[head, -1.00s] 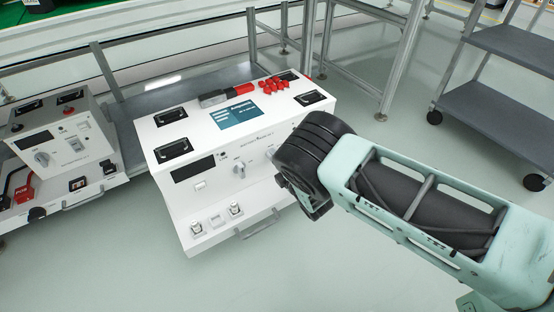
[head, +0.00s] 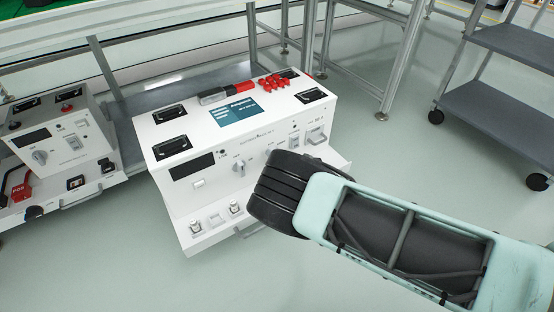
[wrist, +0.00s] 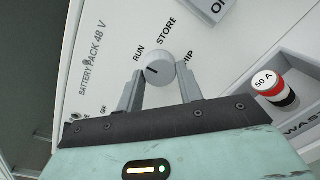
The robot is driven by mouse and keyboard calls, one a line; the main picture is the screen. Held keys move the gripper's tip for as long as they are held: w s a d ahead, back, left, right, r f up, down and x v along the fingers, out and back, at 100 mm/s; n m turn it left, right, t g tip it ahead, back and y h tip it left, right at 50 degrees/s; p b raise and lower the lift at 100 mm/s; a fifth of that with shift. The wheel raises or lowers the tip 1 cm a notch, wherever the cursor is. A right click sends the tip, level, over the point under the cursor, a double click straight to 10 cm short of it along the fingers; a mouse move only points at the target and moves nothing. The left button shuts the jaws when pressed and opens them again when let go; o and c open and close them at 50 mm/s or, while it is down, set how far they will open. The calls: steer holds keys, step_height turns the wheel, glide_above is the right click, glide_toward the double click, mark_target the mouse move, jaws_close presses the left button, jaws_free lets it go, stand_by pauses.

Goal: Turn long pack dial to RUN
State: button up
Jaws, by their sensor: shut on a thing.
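The long white battery pack (head: 215,150) stands in the middle of the head view. In the wrist view its round grey mode dial (wrist: 160,72) sits beside the printed words RUN, STORE and a partly covered SHIP. The dark mark on the dial's face lies on its left side, toward RUN. My gripper (wrist: 158,80) is shut on the dial, with one grey finger on each side of it. In the head view my wrist and arm hide the fingers; another knob (head: 238,167) shows on the pack's front.
A second, smaller pack (head: 62,135) with its own dial stands at the left. Red connectors (head: 272,82) lie on the pack's top. A grey shelf cart (head: 500,115) stands at the right.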

steer(key=shift+d+f, duration=0.1)
steer(key=shift+d, duration=0.05)
steer(key=o, duration=1)
steer(key=p+v, duration=0.6)
steer(key=v, duration=1.1)
steer(key=shift+s, duration=0.2)
